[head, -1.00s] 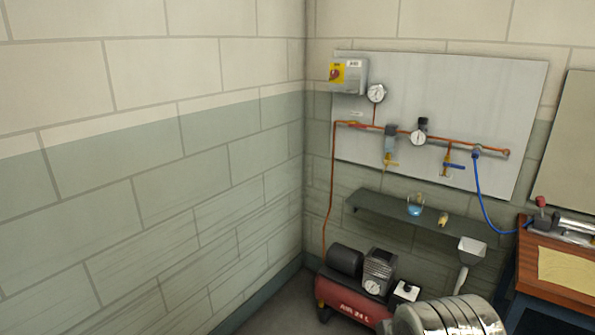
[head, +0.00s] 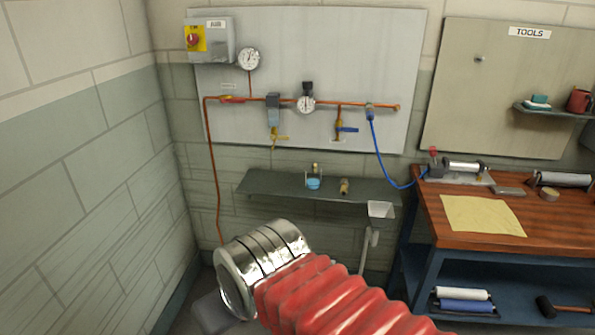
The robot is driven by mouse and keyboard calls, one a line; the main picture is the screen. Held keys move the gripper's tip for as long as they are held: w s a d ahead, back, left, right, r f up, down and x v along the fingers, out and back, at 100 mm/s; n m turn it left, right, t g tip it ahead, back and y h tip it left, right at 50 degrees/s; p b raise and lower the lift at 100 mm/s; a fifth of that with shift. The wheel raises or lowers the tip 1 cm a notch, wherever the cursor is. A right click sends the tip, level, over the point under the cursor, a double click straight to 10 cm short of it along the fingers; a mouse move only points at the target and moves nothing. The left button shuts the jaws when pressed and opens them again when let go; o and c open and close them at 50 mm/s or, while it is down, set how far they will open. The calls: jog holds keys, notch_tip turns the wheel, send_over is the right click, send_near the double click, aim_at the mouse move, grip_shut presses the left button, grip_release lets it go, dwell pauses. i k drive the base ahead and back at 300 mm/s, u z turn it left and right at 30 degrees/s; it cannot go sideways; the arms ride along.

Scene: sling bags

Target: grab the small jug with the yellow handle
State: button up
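I cannot make out a small jug with a yellow handle for certain. A small clear vessel with blue in it (head: 314,183) stands on the dark wall shelf (head: 265,184), with a small yellowish part at its top. It is too small to tell whether that is a handle. A small brass-coloured piece (head: 344,187) sits just right of it. My arm, with a ribbed red sleeve and a shiny metal section, crosses the bottom of the head view, below the shelf. No gripper fingers show.
A white funnel (head: 381,211) hangs at the shelf's right end. A wooden workbench (head: 480,238) stands at right. A red mug (head: 579,101) is on a small shelf above it.

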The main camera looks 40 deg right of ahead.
aim_at(314, 175)
jog(key=z, duration=0.25)
jog(key=i, duration=1.6)
jog(key=z, duration=0.45)
